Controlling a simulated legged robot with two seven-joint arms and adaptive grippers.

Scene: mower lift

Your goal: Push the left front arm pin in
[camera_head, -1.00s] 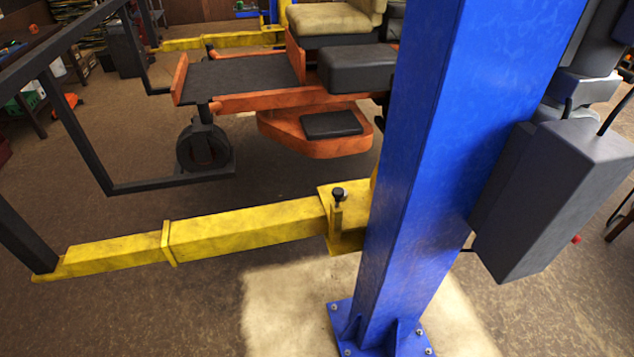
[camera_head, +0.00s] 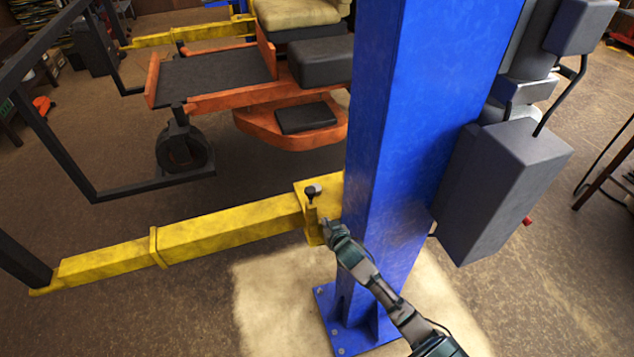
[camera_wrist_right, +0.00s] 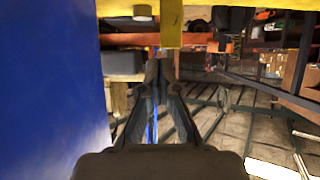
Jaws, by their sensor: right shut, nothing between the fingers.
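The arm pin (camera_head: 311,191) has a black knob and stands upright at the inner end of the yellow lift arm (camera_head: 228,230), close to the blue post. A yellow upright tab (camera_head: 313,222) is just below the knob. My right gripper (camera_head: 326,224) is shut and empty, just right of the tab and lower than the knob; I cannot tell whether it touches. In the right wrist view, the shut fingertips (camera_wrist_right: 160,62) point forward just below a yellow tab (camera_wrist_right: 171,24). The pin cannot be made out clearly there. My left gripper is not in view.
The blue post (camera_head: 425,110) stands right of the pin, with a dark grey box (camera_head: 505,190) on its right side. An orange mower (camera_head: 290,125) is behind the arm. A dark metal frame (camera_head: 60,150) is at left. The floor in front is clear.

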